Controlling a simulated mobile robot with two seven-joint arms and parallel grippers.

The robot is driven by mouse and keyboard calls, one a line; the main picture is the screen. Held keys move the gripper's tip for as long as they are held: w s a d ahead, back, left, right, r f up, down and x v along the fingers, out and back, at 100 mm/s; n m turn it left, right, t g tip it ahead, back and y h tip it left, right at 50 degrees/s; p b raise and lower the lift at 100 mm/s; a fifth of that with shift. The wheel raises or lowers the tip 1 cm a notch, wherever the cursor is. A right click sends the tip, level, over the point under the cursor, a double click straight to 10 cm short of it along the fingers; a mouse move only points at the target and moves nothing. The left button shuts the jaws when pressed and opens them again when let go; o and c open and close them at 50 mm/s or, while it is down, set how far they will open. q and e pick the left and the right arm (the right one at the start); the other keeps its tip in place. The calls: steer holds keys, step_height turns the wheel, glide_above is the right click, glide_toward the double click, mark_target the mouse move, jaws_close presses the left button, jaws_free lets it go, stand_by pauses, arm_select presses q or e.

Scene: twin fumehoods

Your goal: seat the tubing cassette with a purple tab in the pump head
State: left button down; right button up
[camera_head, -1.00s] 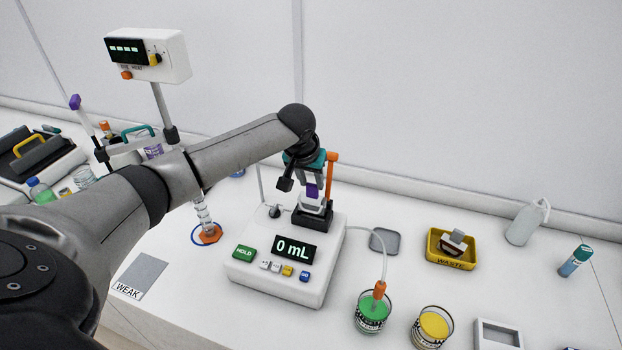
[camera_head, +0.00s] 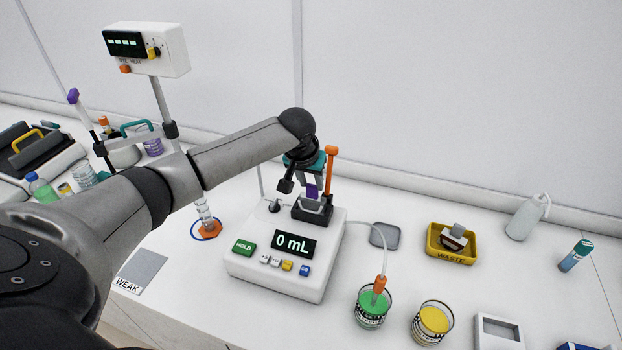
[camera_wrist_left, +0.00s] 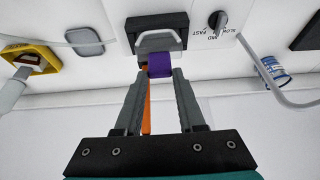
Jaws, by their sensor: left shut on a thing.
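The tubing cassette (camera_head: 313,205) is pale grey with a purple tab (camera_head: 312,191). It is upright and sits low in the black pump head (camera_head: 313,219) on top of the white pump; whether it is fully down I cannot tell. My left gripper (camera_head: 309,182) is above the pump head, shut on the purple tab. In the left wrist view the tab (camera_wrist_left: 160,66) is between the fingertips, and the cassette (camera_wrist_left: 157,41) overlaps the dark pump head (camera_wrist_left: 140,23). An orange lever (camera_head: 331,172) stands upright beside the pump head. My right gripper is not in view.
The pump (camera_head: 280,272) shows 0 mL. A tube runs to a green-filled beaker (camera_head: 371,309); a yellow-filled beaker (camera_head: 431,325) is beside it. A grey square dish (camera_head: 384,236) and yellow waste tray (camera_head: 447,254) are to the right. A stirrer stand (camera_head: 160,100) is at left.

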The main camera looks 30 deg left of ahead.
arm_select(q)
steer(key=shift+f+b, duration=0.3)
steer(key=shift+f, duration=0.75)
steer(key=shift+c, duration=2.1)
jaws_free()
steer(key=shift+r, duration=0.15)
steer(key=v, duration=1.5)
steer(key=shift+s, duration=0.1)
